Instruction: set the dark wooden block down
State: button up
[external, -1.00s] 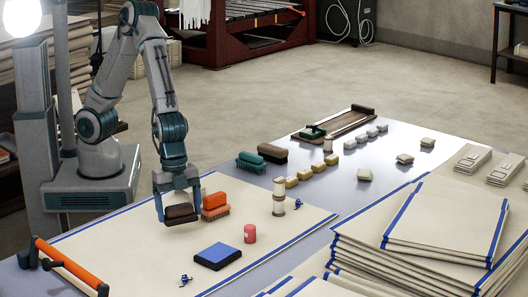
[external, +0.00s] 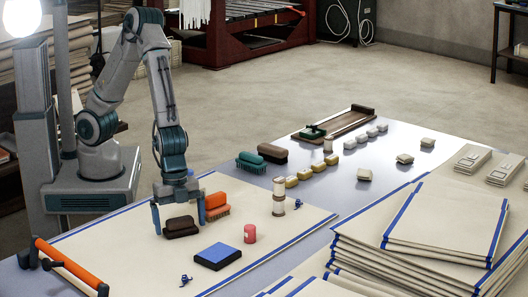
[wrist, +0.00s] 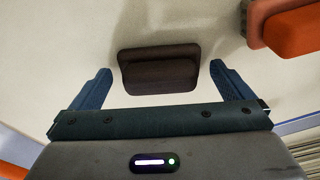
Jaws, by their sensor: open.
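The dark wooden block (external: 181,227) rests on the cream cloth (external: 120,250) in the external view. It also shows in the wrist view (wrist: 158,72), lying between and just beyond the fingertips. My gripper (external: 178,222) is open around the block, with one blue finger on each side.
An orange brush (external: 216,206) stands close to the right finger. An orange-handled bar (external: 70,264) lies at the front left.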

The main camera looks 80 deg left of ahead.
notch_tip(320, 180, up, 12)
jog(key=a+p, duration=0.1)
jog(key=p, duration=0.1)
jog(key=w+a+r+n+t+y, duration=0.1)
jog(key=w+a+r+n, duration=0.15)
jog(key=a, duration=0.75)
jog(key=w+a+r+n, duration=0.2)
jog(key=a+n, duration=0.2)
jog(key=a, duration=0.5)
jog(key=s+a+r+n, duration=0.1)
jog(key=s+a+n, duration=0.2)
jog(key=a, duration=0.5)
jog(key=s+a+r+n, duration=0.2)
jog(key=s+a+n, duration=0.2)
jog(key=a, duration=0.5)
jog(key=shift+s+t, duration=0.3)
jog(key=shift+t, duration=0.1)
jog(key=p+v, duration=0.2)
jog(key=w+p+v, duration=0.1)
jog(key=p+v, duration=0.1)
jog(key=v, duration=0.1)
jog(key=shift+d+r+p, duration=0.1)
jog(key=shift+r+p, duration=0.05)
jog(key=shift+p, duration=0.2)
